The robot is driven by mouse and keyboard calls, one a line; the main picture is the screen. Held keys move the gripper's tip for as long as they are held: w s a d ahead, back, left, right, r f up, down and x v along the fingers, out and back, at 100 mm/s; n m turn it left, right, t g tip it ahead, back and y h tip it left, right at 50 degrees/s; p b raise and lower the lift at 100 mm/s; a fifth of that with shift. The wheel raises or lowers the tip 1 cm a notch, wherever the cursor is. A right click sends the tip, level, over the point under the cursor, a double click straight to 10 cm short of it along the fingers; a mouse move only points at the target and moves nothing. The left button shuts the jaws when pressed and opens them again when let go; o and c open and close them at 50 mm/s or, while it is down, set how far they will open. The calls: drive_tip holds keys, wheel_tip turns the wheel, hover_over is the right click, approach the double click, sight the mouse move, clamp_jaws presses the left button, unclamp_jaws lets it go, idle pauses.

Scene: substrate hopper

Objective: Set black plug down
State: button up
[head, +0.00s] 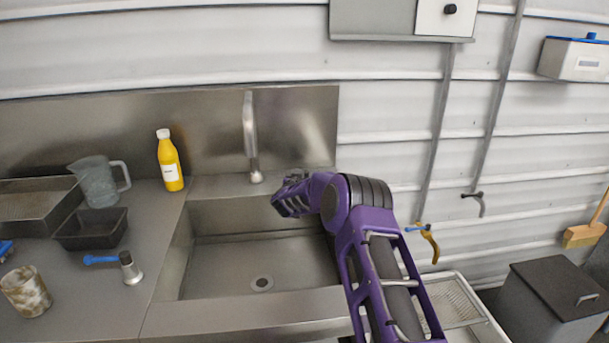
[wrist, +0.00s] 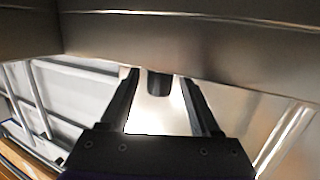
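My gripper (head: 284,205) hangs over the right rear part of the steel sink (head: 205,213) in the head view, its fingers hard to make out there. In the wrist view its two dark fingers (wrist: 160,84) stand apart. A small dark cylinder (wrist: 158,85), which may be the black plug, shows between them, with a bright gap on each side. I cannot tell whether it rests on anything. In the head view no black plug can be made out, and the drain (head: 262,283) in the sink floor looks uncovered.
A steel tap (head: 252,140) stands behind the sink, close to my gripper. On the left counter are a yellow bottle (head: 170,162), a clear jug (head: 97,182), a dark tray (head: 92,229), a blue-handled tool (head: 130,268) and a mottled cup (head: 26,291). The sink floor is clear.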

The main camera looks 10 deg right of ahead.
drive_tip(key=shift+r, duration=0.3)
drive_tip(key=v, duration=1.2)
drive_tip(key=shift+f+p, duration=0.15)
drive_tip(key=shift+p, duration=0.25)
